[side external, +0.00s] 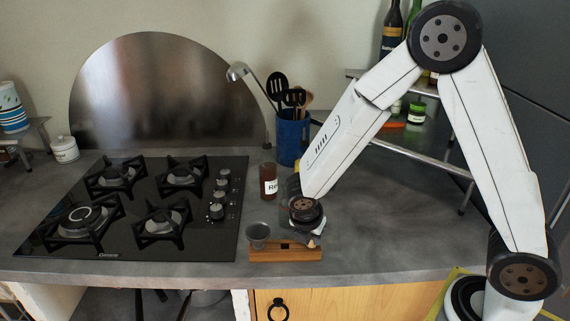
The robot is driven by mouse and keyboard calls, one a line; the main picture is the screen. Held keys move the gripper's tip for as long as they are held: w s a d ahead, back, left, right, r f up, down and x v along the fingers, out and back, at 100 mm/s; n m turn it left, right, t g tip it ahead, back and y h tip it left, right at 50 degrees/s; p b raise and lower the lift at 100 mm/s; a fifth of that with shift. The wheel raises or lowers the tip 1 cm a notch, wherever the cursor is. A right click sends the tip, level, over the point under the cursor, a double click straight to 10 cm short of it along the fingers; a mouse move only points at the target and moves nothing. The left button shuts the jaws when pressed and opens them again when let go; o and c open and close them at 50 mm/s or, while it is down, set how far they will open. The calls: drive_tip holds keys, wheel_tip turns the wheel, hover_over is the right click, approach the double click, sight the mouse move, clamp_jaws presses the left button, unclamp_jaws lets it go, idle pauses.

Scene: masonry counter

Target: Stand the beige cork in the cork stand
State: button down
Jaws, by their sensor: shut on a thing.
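The cork stand appears to be the low brown wooden block (286,255) near the counter's front edge, with a dark recess in its top. My gripper (313,238) is over the right end of this block, pointing down. It is shut on a small beige piece (312,243), which looks like the cork. My wrist hides most of the fingers and much of the cork. I cannot tell whether the cork touches the block or is held just above it.
A small grey cup (258,235) is at the block's left end. A red-brown labelled jar (268,181) and a blue utensil holder (291,138) stand behind. The black gas hob (140,208) fills the left. The counter (400,225) right of my gripper is clear.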

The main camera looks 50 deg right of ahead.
drive_tip(key=shift+c, duration=1.8)
unclamp_jaws()
drive_tip(key=shift+r, duration=0.1)
drive_tip(key=v, duration=0.7)
drive_tip(key=shift+a+r, duration=0.2)
drive_tip(key=shift+r, duration=0.05)
drive_tip(key=shift+s, duration=0.1)
drive_tip(key=s+d+m+t+y, duration=0.1)
drive_tip(key=s+d+m+y, duration=0.2)
drive_tip(key=m, duration=1.8)
drive_tip(key=s+f, duration=0.1)
drive_tip(key=s, duration=0.3)
drive_tip(key=shift+s+d+t+y, duration=0.2)
drive_tip(key=shift+s+t+y, duration=0.1)
drive_tip(key=shift+y, duration=0.1)
